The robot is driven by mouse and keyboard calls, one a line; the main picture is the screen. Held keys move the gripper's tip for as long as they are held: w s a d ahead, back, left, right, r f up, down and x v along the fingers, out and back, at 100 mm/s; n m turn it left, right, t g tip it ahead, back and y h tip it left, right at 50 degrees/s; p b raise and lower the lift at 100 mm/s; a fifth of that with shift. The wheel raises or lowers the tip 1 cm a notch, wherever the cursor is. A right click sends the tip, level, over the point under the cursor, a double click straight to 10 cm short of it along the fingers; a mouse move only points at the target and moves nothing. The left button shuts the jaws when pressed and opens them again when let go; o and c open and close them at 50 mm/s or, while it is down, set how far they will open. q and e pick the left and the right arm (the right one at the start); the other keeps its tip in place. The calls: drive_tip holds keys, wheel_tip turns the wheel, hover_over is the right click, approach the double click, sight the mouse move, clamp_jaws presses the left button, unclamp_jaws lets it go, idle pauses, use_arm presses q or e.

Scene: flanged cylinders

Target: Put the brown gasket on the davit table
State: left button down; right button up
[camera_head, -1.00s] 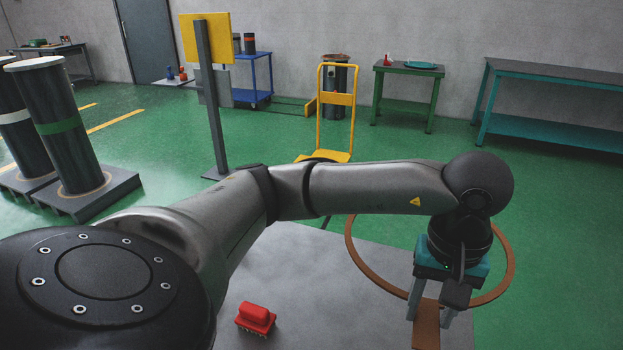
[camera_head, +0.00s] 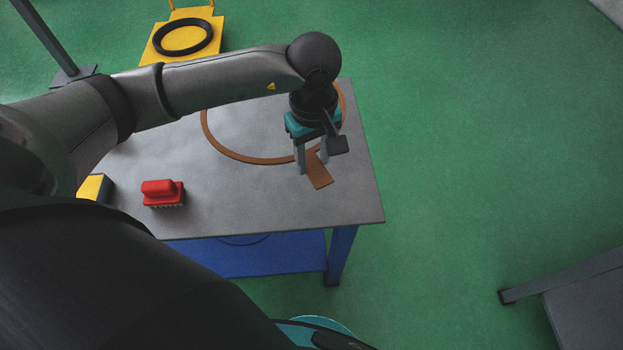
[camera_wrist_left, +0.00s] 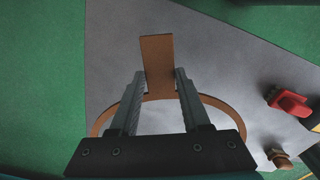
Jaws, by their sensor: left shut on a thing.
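The brown gasket (camera_head: 253,160) is a thin flat ring with a rectangular tab. My left gripper (camera_head: 312,165) is shut on the tab, whose end sticks out past the fingers. In the left wrist view the fingers (camera_wrist_left: 158,80) straddle the tab (camera_wrist_left: 157,52), and part of the ring (camera_wrist_left: 103,120) shows below it. The ring is over the right part of a grey-topped table (camera_head: 230,200) with blue legs. I cannot tell whether the gasket touches the top. No davit is clearly visible. My right gripper is out of view.
A red brush (camera_head: 162,192) stands on the table's left part, near a yellow block (camera_head: 94,187). A brass-coloured fitting (camera_wrist_left: 280,158) shows in the wrist view. A yellow cart (camera_head: 150,55) carrying a black ring (camera_head: 183,37) stands behind. Green floor is clear at right, before a dark table (camera_head: 590,305).

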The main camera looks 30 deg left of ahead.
sight(312, 190)
use_arm(q)
wheel_tip(312, 190, down, 9)
drive_tip(key=shift+r+b, duration=0.15)
drive_tip(key=shift+b, duration=0.5)
drive_tip(key=shift+c, duration=1.8)
unclamp_jaws()
drive_tip(key=shift+r, duration=0.1)
wheel_tip(312, 190, up, 12)
drive_tip(key=shift+p, duration=0.95)
